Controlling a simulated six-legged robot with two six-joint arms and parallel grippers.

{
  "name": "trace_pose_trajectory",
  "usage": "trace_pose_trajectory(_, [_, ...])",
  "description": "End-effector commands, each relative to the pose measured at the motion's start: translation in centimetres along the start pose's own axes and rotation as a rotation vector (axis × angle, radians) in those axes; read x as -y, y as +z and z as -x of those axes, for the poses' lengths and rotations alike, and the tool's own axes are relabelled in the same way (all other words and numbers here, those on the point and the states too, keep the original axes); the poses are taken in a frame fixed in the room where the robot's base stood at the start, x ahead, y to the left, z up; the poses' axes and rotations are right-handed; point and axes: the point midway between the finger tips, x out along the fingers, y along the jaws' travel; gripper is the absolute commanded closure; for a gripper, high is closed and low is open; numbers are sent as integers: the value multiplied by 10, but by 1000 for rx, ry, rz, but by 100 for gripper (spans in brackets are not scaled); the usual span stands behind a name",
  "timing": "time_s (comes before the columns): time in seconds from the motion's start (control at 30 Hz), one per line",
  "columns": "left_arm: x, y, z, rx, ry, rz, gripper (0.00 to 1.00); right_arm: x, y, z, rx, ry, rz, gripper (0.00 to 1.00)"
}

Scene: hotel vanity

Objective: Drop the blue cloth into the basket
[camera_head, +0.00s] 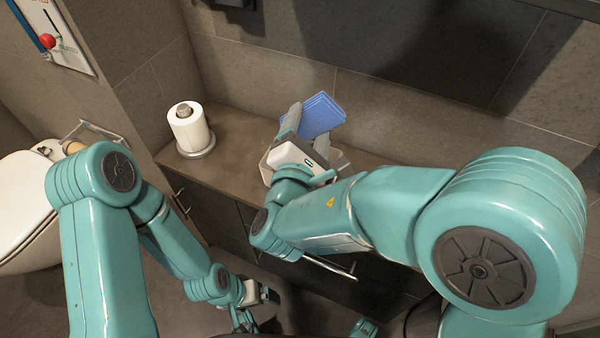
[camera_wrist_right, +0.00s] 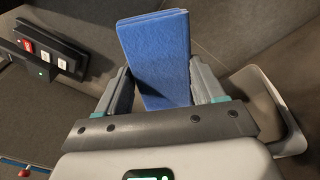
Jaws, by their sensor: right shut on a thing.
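The blue cloth (camera_head: 322,115) is a folded pad standing up from my right gripper (camera_head: 306,131), above the vanity counter near the wall. In the right wrist view the cloth (camera_wrist_right: 157,60) sits between the two fingers, and the gripper is shut on it. A pale container (camera_head: 265,167), which looks like the basket, shows partly behind and below my right gripper; most of it is hidden. Its light rim also shows at the right of the wrist view (camera_wrist_right: 292,140). My left gripper (camera_head: 270,297) hangs low in front of the cabinet, apart from the cloth; its fingers are too small to read.
A toilet-paper roll (camera_head: 189,130) stands on a holder on the counter (camera_head: 235,137), left of the container. A white toilet (camera_head: 22,205) is at the far left. The tiled wall (camera_head: 390,105) rises behind the counter. Switches (camera_wrist_right: 45,50) show in the wrist view.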

Motion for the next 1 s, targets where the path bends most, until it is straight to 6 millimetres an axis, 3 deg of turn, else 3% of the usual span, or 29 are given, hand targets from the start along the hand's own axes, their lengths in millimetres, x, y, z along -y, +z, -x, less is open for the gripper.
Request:
trace_pose_trajectory(0.4, [10,-1,-29,0,0,0,6,36,-35,-4,3,-4,0,61])
trace_pose_trajectory(0.73, [11,-1,-30,0,0,0,6,39,-39,-5,4,-4,0,61])
trace_pose_trajectory(0.77, [11,-1,-30,0,0,0,6,39,-39,-5,4,-4,0,29])
trace_pose_trajectory(0.83, [11,-1,-30,0,0,0,6,39,-39,-5,4,-4,0,6])
trace_pose_trajectory(0.87, [11,-1,-30,0,0,0,6,39,-39,-5,4,-4,0,2])
trace_pose_trajectory(1.0, [11,-1,-30,0,0,0,6,39,-39,-5,4,-4,0,2])
